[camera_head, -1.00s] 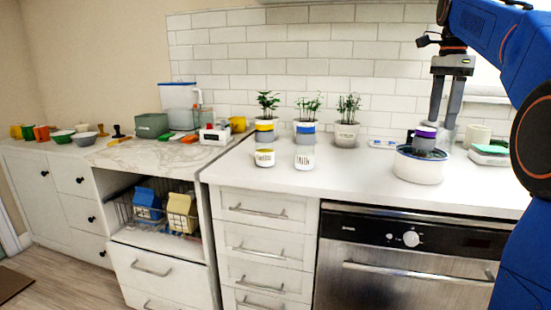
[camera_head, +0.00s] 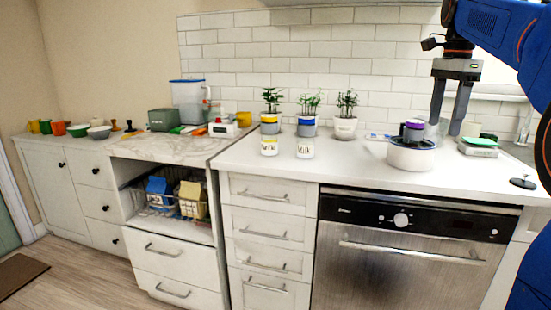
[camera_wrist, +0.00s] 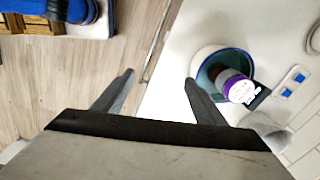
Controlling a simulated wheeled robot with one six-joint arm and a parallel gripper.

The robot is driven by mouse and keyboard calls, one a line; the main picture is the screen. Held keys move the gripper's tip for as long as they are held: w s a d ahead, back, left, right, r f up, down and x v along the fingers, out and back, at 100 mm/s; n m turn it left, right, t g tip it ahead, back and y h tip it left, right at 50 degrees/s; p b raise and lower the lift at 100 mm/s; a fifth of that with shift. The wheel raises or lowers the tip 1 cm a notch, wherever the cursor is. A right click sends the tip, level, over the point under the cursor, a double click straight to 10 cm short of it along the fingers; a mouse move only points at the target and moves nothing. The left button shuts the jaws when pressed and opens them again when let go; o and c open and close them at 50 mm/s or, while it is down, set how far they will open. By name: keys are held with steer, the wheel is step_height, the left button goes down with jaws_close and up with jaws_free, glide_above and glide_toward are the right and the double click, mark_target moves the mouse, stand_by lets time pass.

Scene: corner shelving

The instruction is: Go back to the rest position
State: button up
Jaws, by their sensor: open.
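My gripper (camera_head: 453,113) hangs from the blue arm at the upper right in the head view, its two grey fingers pointing down and apart with nothing between them. In the wrist view, my gripper (camera_wrist: 158,88) is also open and empty. A white round pot (camera_head: 411,158) stands on the counter below and left of the fingers. A dark jar with a purple band (camera_head: 413,131) sits in the pot; in the wrist view the jar (camera_wrist: 236,86) leans inside the pot (camera_wrist: 203,58).
The white counter (camera_head: 330,168) has free room in the middle. Two small milk jars (camera_head: 305,150) and several potted plants (camera_head: 345,124) stand at the left. A scale (camera_head: 478,147) is at the right. A wire basket (camera_head: 167,202) with cartons sits in the open shelf.

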steer(key=s+a+f+n+t, duration=0.1)
steer(key=s+a+f+n, duration=0.3)
steer(key=s+f, duration=0.5)
steer(key=s+a+f+n+t, duration=0.2)
steer(key=s+a+f+n, duration=0.3)
steer(key=f, duration=0.8)
steer(key=s+a+f+n+t, duration=0.1)
steer(key=s+a+f+n, duration=0.4)
steer(key=s+f+n, duration=0.4)
steer(key=s+f, duration=0.3)
steer(key=s, duration=0.2)
steer(key=shift+s, duration=0.3)
